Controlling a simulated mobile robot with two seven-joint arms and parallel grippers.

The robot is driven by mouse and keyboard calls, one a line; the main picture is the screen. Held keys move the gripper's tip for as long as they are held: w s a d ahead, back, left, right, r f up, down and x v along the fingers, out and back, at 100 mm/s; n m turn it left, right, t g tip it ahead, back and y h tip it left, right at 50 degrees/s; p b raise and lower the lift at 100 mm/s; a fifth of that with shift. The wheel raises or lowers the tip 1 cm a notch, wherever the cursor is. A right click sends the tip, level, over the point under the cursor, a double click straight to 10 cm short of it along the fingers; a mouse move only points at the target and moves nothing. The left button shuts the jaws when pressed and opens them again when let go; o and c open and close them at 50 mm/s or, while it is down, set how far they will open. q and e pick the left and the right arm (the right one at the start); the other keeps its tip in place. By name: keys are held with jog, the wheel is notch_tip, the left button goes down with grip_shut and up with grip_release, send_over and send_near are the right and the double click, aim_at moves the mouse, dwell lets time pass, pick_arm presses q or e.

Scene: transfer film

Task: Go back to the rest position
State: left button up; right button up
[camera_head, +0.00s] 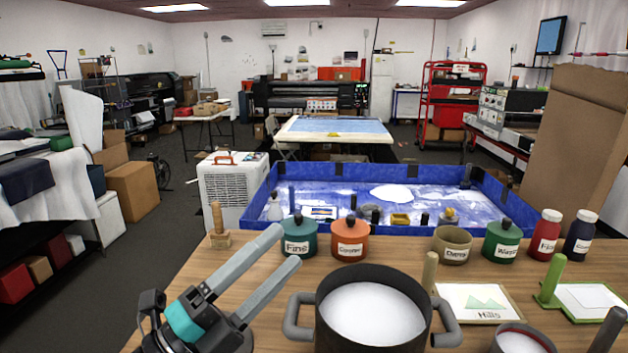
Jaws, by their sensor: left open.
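My left gripper (284,249) reaches in from the lower left over the wooden table. Its two long grey fingers are apart with nothing between them. They point up and to the right, toward the jar labelled "Fine" (298,247). In the picture the fingers lie left of the dark pot (331,314), which holds white material. I cannot tell how high they are above the table.
Labelled jars, including an orange one (350,250) and a green one (501,252), line the table's far edge. A wooden-handled tool (218,234) stands left. Stamp boards (480,303) lie right. A blue-walled tray (340,180) lies beyond the table.

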pick_arm(q)
jog(key=w+a+f+n+t+y, duration=0.2)
jog(key=a+f+n+y, duration=0.25)
jog(key=n+y, duration=0.4)
jog(key=w+a+f+n+t+y, duration=0.1)
jog(key=a+f+n+t+y, duration=0.2)
jog(key=a+n+y, duration=0.5)
jog(key=s+a+f+n+g+y, duration=0.2)
jog(key=s+f+n+g+y, duration=0.15)
jog(key=f+n+g, duration=0.6)
jog(key=s+d+f+g+h, duration=0.3)
jog(key=s+f+g, duration=0.5)
jog(key=s+f, duration=0.9)
notch_tip(320, 180, down, 24)
jog(key=s+b, duration=0.2)
jog(key=s, duration=0.1)
jog(key=s+a+f+g+b, duration=0.2)
jog(key=s+f, duration=1.3)
jog(key=shift+a, duration=0.2)
pick_arm(e)
jog(key=f, duration=0.4)
jog(key=shift+w, duration=0.35)
pick_arm(q)
jog(key=shift+s, duration=0.1)
jog(key=shift+c, duration=0.4)
pick_arm(e)
jog(key=shift+c, duration=0.4)
